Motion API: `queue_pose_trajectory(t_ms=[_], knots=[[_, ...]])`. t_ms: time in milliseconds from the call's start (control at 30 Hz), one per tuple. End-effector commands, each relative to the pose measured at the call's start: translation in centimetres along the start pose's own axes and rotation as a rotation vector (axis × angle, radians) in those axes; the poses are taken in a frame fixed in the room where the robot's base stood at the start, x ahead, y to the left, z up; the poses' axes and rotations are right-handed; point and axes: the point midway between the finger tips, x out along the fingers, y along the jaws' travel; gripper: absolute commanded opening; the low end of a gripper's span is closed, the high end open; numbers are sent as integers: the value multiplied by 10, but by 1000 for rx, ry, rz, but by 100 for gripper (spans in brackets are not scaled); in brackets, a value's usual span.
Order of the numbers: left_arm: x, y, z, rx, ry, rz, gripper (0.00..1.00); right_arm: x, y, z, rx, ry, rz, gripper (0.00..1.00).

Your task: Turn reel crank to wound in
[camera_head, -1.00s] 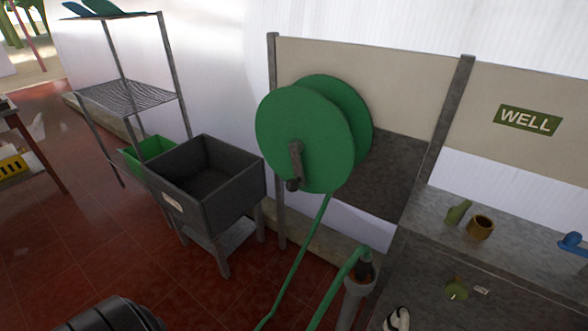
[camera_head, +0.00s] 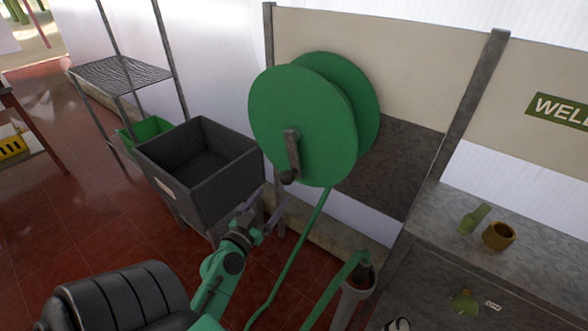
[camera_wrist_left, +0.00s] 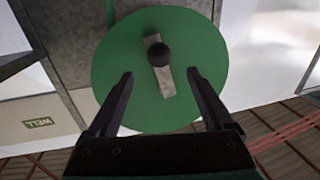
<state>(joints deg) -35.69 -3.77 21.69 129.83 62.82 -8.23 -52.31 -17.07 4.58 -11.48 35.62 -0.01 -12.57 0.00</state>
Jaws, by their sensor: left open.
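The green hose reel (camera_head: 300,125) is mounted on a panel in the middle of the head view. Its grey crank (camera_head: 291,152) hangs down from the hub, with a dark knob (camera_head: 288,177) at the lower end. A green hose (camera_head: 296,245) runs down from the reel to the floor. My left gripper (camera_head: 268,207) is open and empty, below and left of the crank, apart from it. In the left wrist view the reel (camera_wrist_left: 118,62), crank (camera_wrist_left: 165,83) and round knob (camera_wrist_left: 158,54) lie ahead, beyond the open fingers (camera_wrist_left: 158,80). My right gripper is not in view.
A dark grey bin (camera_head: 213,190) on legs stands left of the reel, close to my left gripper. A wire shelf (camera_head: 125,72) is farther left. A grey pipe post (camera_head: 353,295) with hose stands lower right. A bench (camera_head: 450,215) with a brown pot (camera_head: 498,236) is at right.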

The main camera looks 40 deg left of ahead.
Motion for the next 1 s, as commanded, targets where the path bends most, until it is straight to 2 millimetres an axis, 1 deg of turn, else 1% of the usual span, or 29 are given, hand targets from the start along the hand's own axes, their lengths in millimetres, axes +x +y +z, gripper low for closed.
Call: queue_pose_trajectory(t_ms=[33, 200, 400, 500, 633, 833, 867, 900, 967, 1000], knots=[[10, 1, -7, -4, 4, 0, 85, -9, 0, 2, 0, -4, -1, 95], [53, 1, -7, -5, 4, 0, 85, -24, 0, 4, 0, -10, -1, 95], [104, 2, -5, -6, 3, 2, 85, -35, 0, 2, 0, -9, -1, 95], [121, 1, -2, -3, 0, 2, 85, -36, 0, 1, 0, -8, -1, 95], [130, 2, -1, -3, -1, 2, 85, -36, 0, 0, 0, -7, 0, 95], [131, 2, 0, -2, -2, 3, 85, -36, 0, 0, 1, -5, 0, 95], [131, 2, 0, -2, -2, 3, 81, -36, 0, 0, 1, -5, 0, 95], [131, 2, 0, -2, -2, 3, 66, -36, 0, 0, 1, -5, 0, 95], [131, 2, 0, -2, -2, 3, 43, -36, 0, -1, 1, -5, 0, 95], [130, 2, 0, -2, -2, 2, 28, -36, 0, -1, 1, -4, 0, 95]])
